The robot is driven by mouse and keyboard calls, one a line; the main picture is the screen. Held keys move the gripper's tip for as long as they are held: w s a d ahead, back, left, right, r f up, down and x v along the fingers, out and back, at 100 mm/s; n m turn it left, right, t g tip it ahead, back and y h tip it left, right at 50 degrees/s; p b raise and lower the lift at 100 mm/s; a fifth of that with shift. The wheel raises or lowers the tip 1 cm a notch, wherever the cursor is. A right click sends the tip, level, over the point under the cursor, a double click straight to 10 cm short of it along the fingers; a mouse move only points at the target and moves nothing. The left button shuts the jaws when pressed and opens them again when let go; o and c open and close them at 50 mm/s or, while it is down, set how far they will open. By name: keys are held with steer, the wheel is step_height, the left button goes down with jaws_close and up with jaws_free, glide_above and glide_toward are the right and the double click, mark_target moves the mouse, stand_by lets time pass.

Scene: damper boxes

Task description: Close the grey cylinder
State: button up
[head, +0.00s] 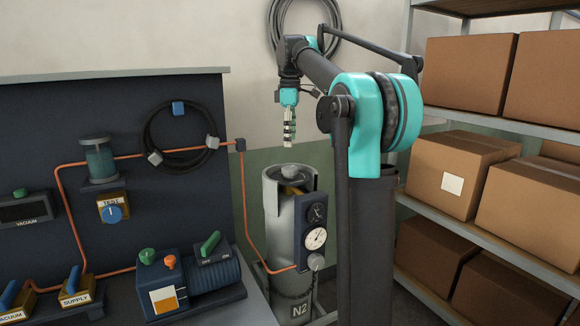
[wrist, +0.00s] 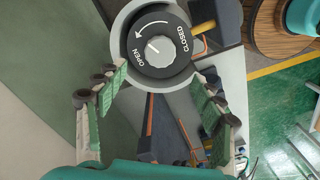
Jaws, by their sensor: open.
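The grey cylinder (head: 283,225), marked N2, stands upright between the dark panel and my arm. Its round valve knob (head: 290,172) is on top, inside a cut-away collar. In the wrist view the dark knob (wrist: 151,46) shows the words OPEN and CLOSED, a curved arrow and a small white mark near its centre. My gripper (head: 289,140) hangs fingers-down above the knob, apart from it. In the wrist view my gripper (wrist: 158,75) is open and empty, its fingers spread below the knob in the picture, the knob lying beyond the tips.
A gauge box (head: 313,232) is on the cylinder's right front side. An orange hose (head: 243,200) runs from it to the dark panel (head: 40,125) with a pump (head: 190,280) at left. Shelves of cardboard boxes (head: 460,175) stand at right.

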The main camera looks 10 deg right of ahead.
mark_target(290, 168)
step_height(290, 168, down, 10)
steer(key=shift+f, duration=0.1)
steer(key=shift+c, duration=0.6)
steer(key=c, duration=1)
